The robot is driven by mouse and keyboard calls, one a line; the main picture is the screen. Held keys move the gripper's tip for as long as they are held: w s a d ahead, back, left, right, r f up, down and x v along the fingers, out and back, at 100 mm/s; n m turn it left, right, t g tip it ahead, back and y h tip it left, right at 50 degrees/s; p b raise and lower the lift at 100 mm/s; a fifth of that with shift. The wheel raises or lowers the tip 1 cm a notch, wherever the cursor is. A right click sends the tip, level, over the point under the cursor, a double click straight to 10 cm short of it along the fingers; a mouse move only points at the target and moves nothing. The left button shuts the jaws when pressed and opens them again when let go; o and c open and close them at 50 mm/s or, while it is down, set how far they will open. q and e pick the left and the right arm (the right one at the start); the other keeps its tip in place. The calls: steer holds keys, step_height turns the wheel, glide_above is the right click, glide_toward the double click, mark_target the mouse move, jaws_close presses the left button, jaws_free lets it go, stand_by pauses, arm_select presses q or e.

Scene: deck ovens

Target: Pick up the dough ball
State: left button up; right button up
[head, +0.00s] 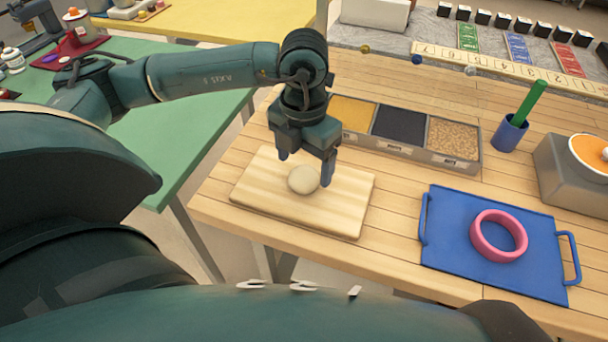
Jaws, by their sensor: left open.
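The dough ball (303,180) is pale and round. It rests on a light wooden board (340,212) near the left end of the wooden table. My left gripper (305,170) points down just above and behind the dough ball. Its two fingers are spread apart, with the dough ball showing between and in front of them. I cannot tell whether either finger touches the dough. My right gripper is not in view.
Behind the board stands a three-part bin (405,135) of toppings. To the right lie a blue tray (450,235) with a pink ring (482,240), a blue cup (508,135) with a green stick, and a grey device (565,180). A green table (185,140) is at left.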

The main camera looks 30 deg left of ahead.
mark_target(304, 171)
arm_select(q)
step_height(304, 171, down, 3)
steer(key=shift+a+f, duration=0.1)
steer(key=c, duration=1.1)
